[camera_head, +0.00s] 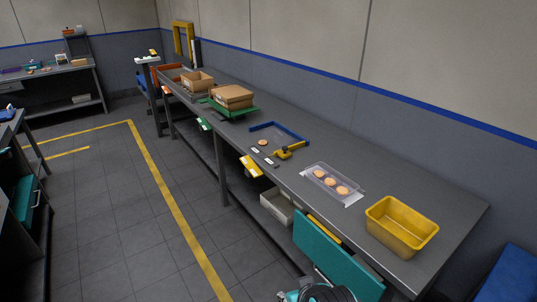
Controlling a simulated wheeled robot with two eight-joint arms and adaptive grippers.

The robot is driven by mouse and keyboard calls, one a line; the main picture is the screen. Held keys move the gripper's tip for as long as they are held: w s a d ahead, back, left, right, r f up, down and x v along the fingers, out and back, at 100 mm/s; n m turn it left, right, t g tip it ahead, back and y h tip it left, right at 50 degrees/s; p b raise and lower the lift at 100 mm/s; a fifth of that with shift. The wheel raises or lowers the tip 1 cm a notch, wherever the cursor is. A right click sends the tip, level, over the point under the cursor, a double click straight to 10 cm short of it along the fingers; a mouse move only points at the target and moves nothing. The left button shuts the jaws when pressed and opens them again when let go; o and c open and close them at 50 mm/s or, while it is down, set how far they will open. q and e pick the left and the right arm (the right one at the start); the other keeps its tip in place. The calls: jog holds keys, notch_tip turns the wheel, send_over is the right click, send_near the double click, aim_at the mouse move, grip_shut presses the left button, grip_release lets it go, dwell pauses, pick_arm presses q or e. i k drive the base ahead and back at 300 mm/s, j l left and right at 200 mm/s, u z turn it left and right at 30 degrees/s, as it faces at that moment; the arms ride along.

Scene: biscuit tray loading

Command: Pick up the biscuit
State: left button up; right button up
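A single round tan biscuit (263,142) lies on the long grey table, apart from the others and just left of a yellow-and-black tool. A clear tray (350,198) further right on the table holds three biscuits (330,182) in a row. Neither of my grippers is in view, so nothing shows of what they hold. A dark and teal shape at the bottom edge is cut off, and I cannot tell what it is.
A blue frame (296,133) and the yellow tool (290,149) lie beside the loose biscuit. A yellow bin (373,231) stands at the table's right end. Cardboard boxes (232,95) stand farther back. A teal panel (337,258) hangs at the front edge.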

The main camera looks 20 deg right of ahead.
aim_at(318, 173)
jog(key=i+j+z, duration=0.1)
jog(key=i, duration=0.9)
